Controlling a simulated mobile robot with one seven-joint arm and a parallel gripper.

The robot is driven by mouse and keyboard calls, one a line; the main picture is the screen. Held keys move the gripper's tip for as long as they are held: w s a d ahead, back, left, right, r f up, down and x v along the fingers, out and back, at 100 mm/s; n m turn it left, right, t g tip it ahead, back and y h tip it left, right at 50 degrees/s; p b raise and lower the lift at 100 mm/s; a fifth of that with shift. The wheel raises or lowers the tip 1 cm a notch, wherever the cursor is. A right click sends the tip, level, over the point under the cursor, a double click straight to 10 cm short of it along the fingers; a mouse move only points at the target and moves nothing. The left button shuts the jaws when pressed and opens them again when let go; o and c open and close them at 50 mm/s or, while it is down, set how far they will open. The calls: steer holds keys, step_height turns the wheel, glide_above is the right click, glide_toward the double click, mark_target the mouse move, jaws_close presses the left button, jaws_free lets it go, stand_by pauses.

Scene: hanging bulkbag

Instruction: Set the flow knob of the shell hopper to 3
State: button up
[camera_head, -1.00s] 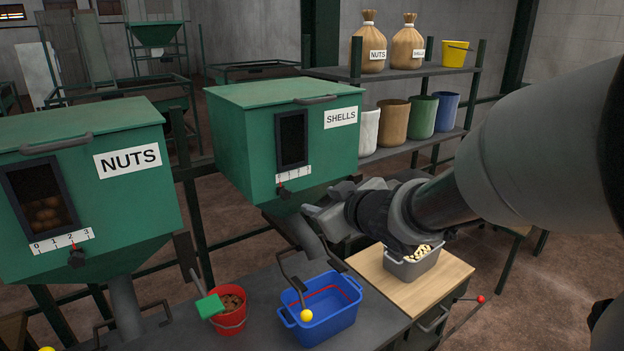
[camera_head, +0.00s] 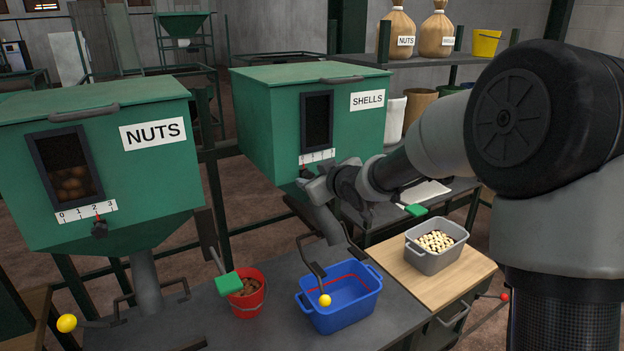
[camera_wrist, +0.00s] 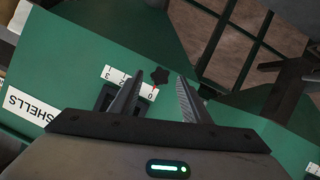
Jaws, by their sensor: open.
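The shell hopper (camera_head: 280,120) is green with a "SHELLS" label, and it also shows tilted in the wrist view (camera_wrist: 60,60). Its dark flow knob (camera_wrist: 160,75) sits beside a white number scale (camera_wrist: 117,74). A red mark at the knob is by the 0. My gripper (camera_wrist: 160,84) is open, with one finger on each side of the knob in that picture. I cannot tell whether either finger touches it. In the head view my gripper (camera_head: 312,184) is just below the hopper's scale (camera_head: 317,156) and hides most of the knob.
The nut hopper (camera_head: 90,160) stands left, its own knob (camera_head: 99,228) below its scale. On the bench below are a red bucket (camera_head: 246,308), a blue bin (camera_head: 345,318) and a grey tub (camera_head: 436,262) of pale pieces. The shell hopper's chute (camera_head: 326,222) hangs close below my gripper.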

steer(key=shift+x, duration=0.75)
jaws_close()
steer(key=shift+w+d+r+p, duration=0.1)
steer(key=shift+w+d+p, duration=0.1)
steer(key=shift+d+p, duration=0.15)
steer(key=w+d+p, duration=0.4)
steer(key=w+d, duration=0.1)
steer(key=d, duration=0.2)
jaws_free()
steer(key=shift+w+d, duration=0.1)
steer(key=shift+d, duration=0.05)
